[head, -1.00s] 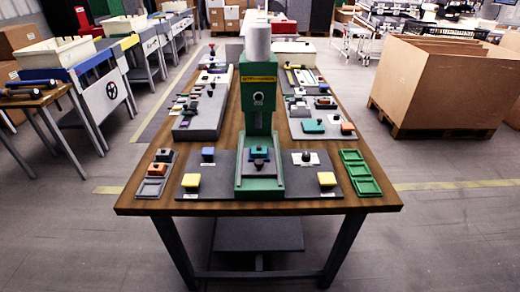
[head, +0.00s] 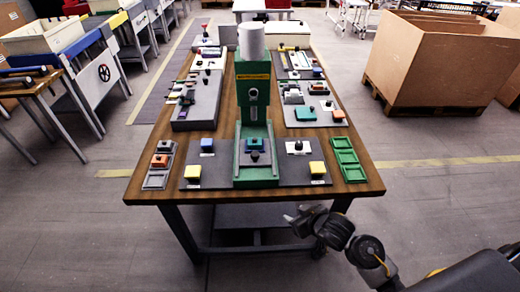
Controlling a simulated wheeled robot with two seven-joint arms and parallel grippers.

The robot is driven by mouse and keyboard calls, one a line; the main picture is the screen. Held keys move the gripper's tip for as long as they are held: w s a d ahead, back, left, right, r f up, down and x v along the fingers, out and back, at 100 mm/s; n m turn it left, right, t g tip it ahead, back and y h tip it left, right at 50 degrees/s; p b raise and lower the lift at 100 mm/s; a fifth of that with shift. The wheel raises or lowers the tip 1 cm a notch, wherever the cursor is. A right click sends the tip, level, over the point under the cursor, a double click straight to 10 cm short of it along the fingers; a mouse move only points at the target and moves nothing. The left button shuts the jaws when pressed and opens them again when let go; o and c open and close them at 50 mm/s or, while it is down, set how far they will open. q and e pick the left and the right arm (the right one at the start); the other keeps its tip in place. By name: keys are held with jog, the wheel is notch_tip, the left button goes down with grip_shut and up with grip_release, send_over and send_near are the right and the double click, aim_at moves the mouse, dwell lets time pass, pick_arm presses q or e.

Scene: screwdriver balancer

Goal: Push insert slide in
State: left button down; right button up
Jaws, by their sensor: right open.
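The green press-like machine (head: 253,90) with a grey cylinder (head: 251,42) on top stands in the middle of the wooden table (head: 350,185). At its foot is the insert slide (head: 255,158), a dark plate with a blue block (head: 255,144) and a dark knob on it, lying between low green side walls. I cannot tell how far in it sits. My right gripper (head: 293,215) is in front of the table's front edge, lower right of the slide and apart from it. It is open and looks empty. My left gripper is not in view.
Yellow buttons (head: 192,172) and (head: 317,168) flank the machine on dark plates. A green three-part tray (head: 347,164) lies at the right and a grey tray (head: 159,164) at the left. Panels with small parts line both table sides. Floor in front is free.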

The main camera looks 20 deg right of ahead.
notch_tip(320, 180, up, 5)
jog(key=n+t+y, duration=0.2)
jog(key=n+y, duration=0.1)
jog(key=y, duration=0.2)
send_near(258, 156)
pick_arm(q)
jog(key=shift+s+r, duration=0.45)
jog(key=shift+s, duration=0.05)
pick_arm(e)
jog(key=x, duration=0.9)
jog(key=shift+w+a, duration=0.1)
jog(key=shift+w, duration=0.05)
